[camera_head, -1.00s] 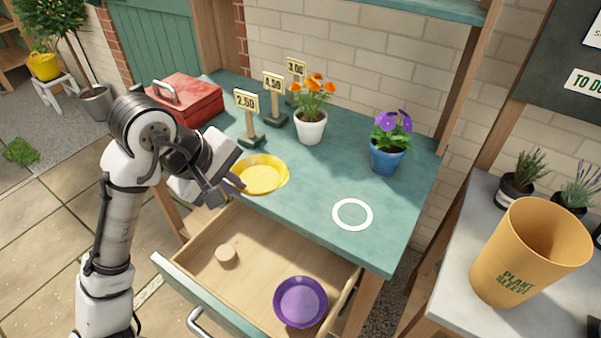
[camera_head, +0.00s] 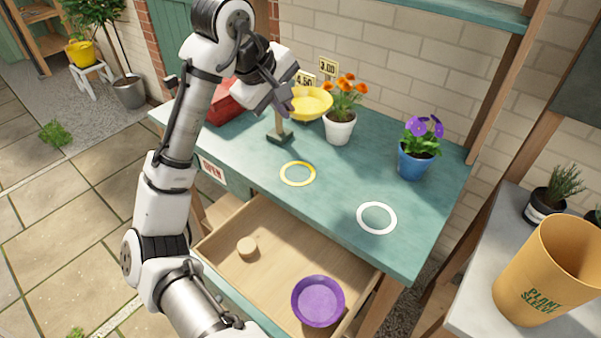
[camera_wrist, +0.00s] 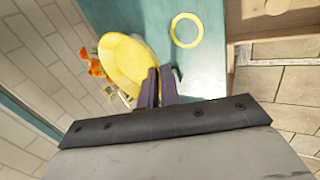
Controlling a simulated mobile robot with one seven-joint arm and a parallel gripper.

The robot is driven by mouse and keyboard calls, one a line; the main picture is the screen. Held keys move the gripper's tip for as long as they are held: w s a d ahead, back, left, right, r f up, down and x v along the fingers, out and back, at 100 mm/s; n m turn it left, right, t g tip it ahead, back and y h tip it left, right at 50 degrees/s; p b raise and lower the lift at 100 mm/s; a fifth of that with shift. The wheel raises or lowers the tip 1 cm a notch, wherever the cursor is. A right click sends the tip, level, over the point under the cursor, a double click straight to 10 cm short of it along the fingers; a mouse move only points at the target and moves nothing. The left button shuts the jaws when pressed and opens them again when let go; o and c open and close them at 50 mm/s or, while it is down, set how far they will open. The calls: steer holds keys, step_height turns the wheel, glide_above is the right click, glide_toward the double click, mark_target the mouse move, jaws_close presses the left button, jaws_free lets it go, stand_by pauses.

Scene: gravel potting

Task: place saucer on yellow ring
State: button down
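A yellow saucer (camera_head: 312,103) is held by its left edge in my gripper (camera_head: 287,103), up above the teal bench. In the wrist view the saucer (camera_wrist: 127,62) reaches out from between the dark fingers of my gripper (camera_wrist: 157,88), which are shut on its rim. The yellow ring (camera_head: 298,173) is marked on the bench top, below and in front of the saucer, with nothing on it. The yellow ring also shows in the wrist view (camera_wrist: 198,31). A purple saucer (camera_head: 318,300) lies in the open drawer.
A white ring (camera_head: 377,218) is empty at the right. An orange-flowered white pot (camera_head: 339,128) and a purple-flowered blue pot (camera_head: 414,163) stand behind the rings. The open drawer (camera_head: 262,250) holds a wooden disc (camera_head: 247,247).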

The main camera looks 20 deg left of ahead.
steer(key=a, duration=0.2)
glide_above(286, 181)
steer(key=s, duration=0.2)
steer(key=shift+n, duration=0.3)
steer(key=f, duration=1.4)
steer(key=shift+a+f, duration=0.35)
steer(key=shift+f, duration=0.05)
steer(key=shift+w+f, duration=0.1)
steer(key=shift+f, duration=2.05)
steer(key=shift+f, duration=0.1)
steer(key=c, duration=1.9)
jaws_free()
steer(key=v, duration=1.2)
steer(key=shift+d, duration=0.2)
